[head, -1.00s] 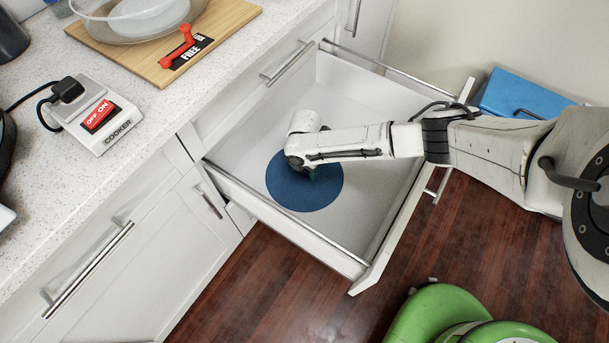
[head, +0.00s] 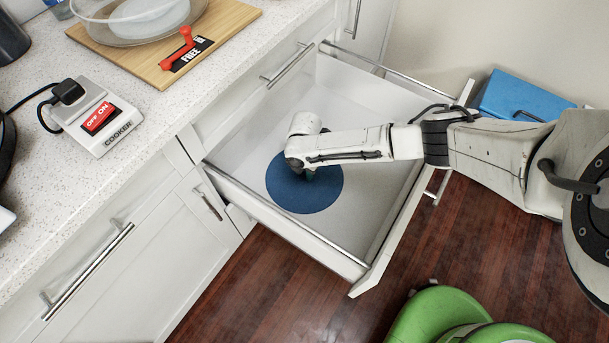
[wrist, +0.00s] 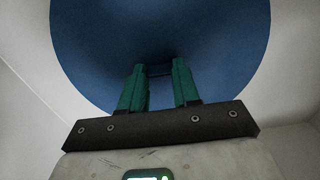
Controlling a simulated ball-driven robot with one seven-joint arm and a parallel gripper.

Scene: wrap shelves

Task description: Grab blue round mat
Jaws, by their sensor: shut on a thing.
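The blue round mat (head: 312,195) lies in the open white drawer, near its left side in the head view. It fills much of the wrist view (wrist: 100,50). My gripper (wrist: 159,72) has two green fingers, which reach onto the mat and are shut on a small part of it with a narrow gap between them. In the head view my wrist covers the mat's upper part and mostly hides the fingers.
The open drawer (head: 385,190) is otherwise empty, with raised walls around the mat. The counter (head: 150,130) at left holds a cooker switch box (head: 92,115) and a wooden board (head: 225,25). A blue box (head: 520,95) stands beyond the drawer.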

